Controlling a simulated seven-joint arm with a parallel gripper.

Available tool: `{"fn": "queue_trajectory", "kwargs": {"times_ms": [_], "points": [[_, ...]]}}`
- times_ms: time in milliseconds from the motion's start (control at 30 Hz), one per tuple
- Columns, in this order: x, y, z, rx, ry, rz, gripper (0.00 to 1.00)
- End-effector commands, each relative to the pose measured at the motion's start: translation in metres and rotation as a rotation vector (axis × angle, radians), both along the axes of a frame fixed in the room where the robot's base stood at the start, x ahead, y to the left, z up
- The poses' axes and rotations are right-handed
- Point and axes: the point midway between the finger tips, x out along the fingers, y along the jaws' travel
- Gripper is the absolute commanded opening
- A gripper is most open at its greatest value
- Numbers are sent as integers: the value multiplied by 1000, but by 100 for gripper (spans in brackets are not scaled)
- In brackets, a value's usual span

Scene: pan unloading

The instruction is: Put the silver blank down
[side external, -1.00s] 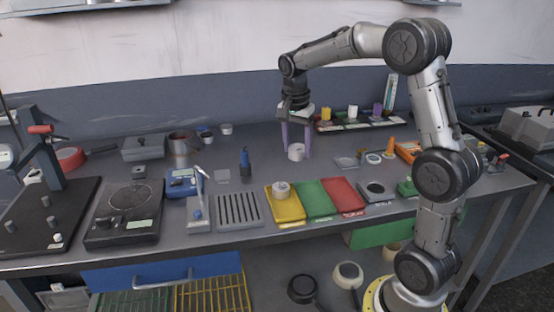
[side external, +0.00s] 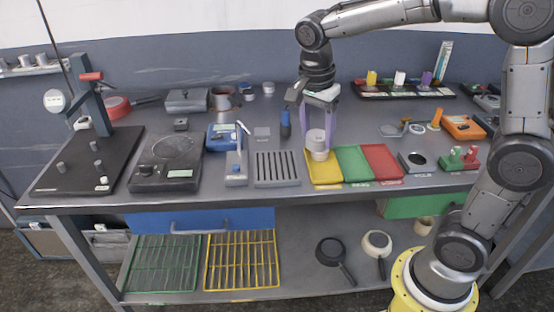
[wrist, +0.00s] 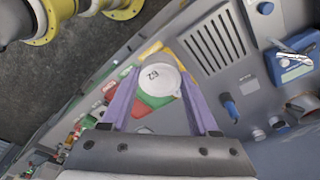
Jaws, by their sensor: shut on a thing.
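My gripper (side external: 319,118) has two purple fingers and is shut on the silver blank (side external: 316,137), a short pale cylinder. In the wrist view the blank (wrist: 158,76) fills the space between the fingertips (wrist: 160,90), with a dark number on its top face. It is over the yellow tray (side external: 326,180). A second pale round piece (side external: 320,155) is on that tray directly below the held blank in the side view. I cannot tell whether the two touch.
The green tray (side external: 354,163) and red tray (side external: 382,162) lie to the right of the yellow one and look empty. A slotted grey rack (side external: 277,169) is on the left.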

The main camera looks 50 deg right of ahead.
Motion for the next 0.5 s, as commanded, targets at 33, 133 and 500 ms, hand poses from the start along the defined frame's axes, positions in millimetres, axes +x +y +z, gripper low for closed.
{"fn": "queue_trajectory", "kwargs": {"times_ms": [33, 133, 500], "points": [[10, -1, -6, 0, 3, 0, 0], [33, -3, -16, 0, 3, -1, 0], [100, -10, -65, 0, 3, -1, 0]]}}
